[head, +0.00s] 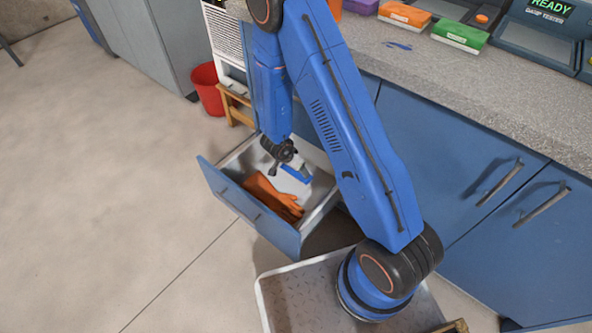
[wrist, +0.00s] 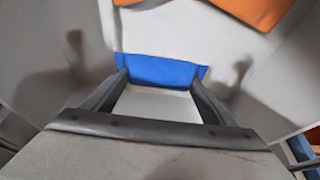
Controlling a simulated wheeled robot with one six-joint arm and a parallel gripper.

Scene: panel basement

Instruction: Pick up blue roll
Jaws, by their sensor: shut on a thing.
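The blue roll (head: 297,173) is in the open drawer (head: 243,208), with a pale part beside its blue part. It also shows in the wrist view (wrist: 160,71) as a blue band with a whitish face between the fingers. My gripper (head: 288,163) reaches down into the drawer from above. In the wrist view my gripper (wrist: 160,88) has one finger at each side of the blue roll and is shut on it. I cannot tell whether the roll touches the drawer floor.
An orange glove (head: 272,194) lies in the drawer beside the roll; it also shows in the wrist view (wrist: 252,10). The drawer walls are close around my gripper. A red bucket (head: 207,92) and a wooden stool (head: 232,103) stand behind. Open floor lies to the left.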

